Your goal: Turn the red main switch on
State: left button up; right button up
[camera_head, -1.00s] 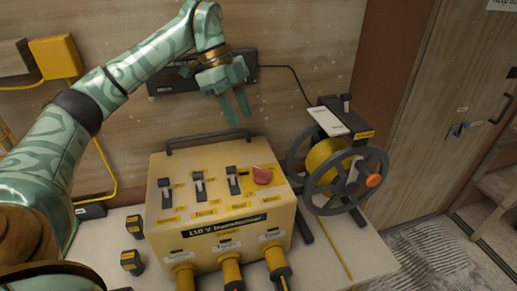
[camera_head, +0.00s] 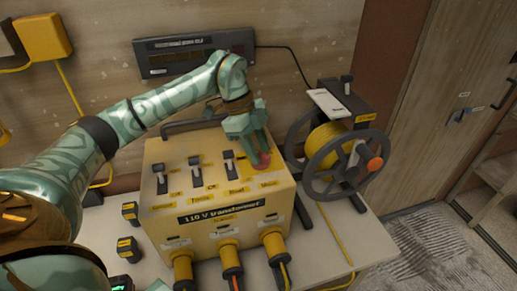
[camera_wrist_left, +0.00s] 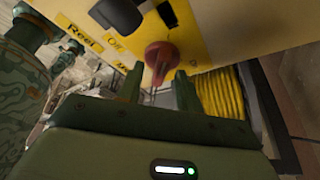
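My right gripper is not in view.
A cable reel (camera_head: 338,160) with yellow cable stands close to the right of the box. A black bar handle (camera_head: 190,124) runs along the box's back edge. Several plugs (camera_head: 228,257) stick out of its front. A black power strip (camera_head: 185,56) is on the wall behind.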

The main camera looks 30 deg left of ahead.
pick_arm(q)
jog(key=shift+f, duration=0.2)
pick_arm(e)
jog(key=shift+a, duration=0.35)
pick_arm(q)
jog(key=shift+c, duration=0.2)
grip_shut()
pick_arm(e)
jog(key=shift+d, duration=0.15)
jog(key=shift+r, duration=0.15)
